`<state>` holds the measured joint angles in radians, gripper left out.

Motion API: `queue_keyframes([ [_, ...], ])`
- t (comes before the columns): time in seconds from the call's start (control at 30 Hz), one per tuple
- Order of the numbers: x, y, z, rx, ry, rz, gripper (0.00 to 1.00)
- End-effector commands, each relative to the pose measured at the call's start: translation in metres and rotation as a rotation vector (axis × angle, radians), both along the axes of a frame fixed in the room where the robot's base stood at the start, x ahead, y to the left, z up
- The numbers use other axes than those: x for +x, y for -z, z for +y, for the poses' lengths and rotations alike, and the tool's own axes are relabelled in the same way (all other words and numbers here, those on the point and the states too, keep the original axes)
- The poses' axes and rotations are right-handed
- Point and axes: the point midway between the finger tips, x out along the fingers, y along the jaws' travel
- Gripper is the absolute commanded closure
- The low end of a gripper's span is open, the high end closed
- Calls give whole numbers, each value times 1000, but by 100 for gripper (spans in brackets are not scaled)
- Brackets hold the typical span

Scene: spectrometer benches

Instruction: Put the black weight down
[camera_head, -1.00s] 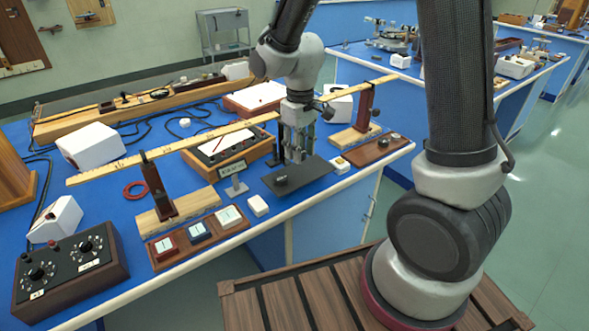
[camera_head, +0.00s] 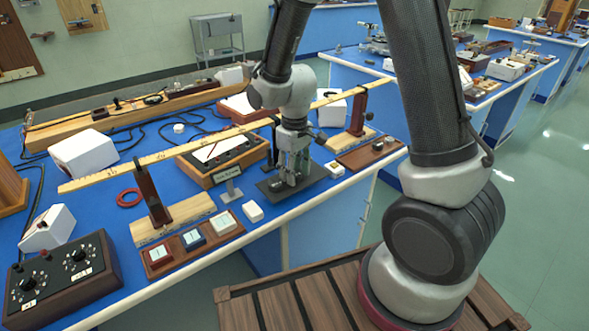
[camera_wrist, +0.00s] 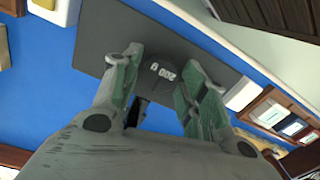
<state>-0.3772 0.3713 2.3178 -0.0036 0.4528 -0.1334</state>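The black weight (camera_wrist: 163,71), a low round piece marked 200 g, shows between my two fingers in the wrist view. It appears to be on the dark flat plate (camera_wrist: 102,36); a small lift cannot be ruled out. In the head view the plate (camera_head: 315,177) lies near the front edge of the blue bench, with my gripper (camera_head: 290,180) low over it. The fingertips in the wrist view (camera_wrist: 158,65) stand on either side of the weight. Whether they touch it is unclear. The weight is mostly hidden by my fingers in the head view.
A white block (camera_head: 253,212) and a tray of three small square pieces (camera_head: 191,243) stand left of the plate. A sign on a stand (camera_head: 229,172) and a meter box (camera_head: 224,160) stand close behind. A long yellow rule (camera_head: 180,152) spans the bench behind my gripper.

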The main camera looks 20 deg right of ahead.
Motion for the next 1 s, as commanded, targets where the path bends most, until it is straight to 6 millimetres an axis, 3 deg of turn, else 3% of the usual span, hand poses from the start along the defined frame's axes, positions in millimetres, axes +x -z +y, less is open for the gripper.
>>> queue_keyframes([
  [0.27, 1, -8, 0, 1, 0, -4, 57],
  [0.7, 1, -99, 1, 2, 0, -6, 57],
  [1.0, 0, -123, 0, 0, 0, 0, 57],
])
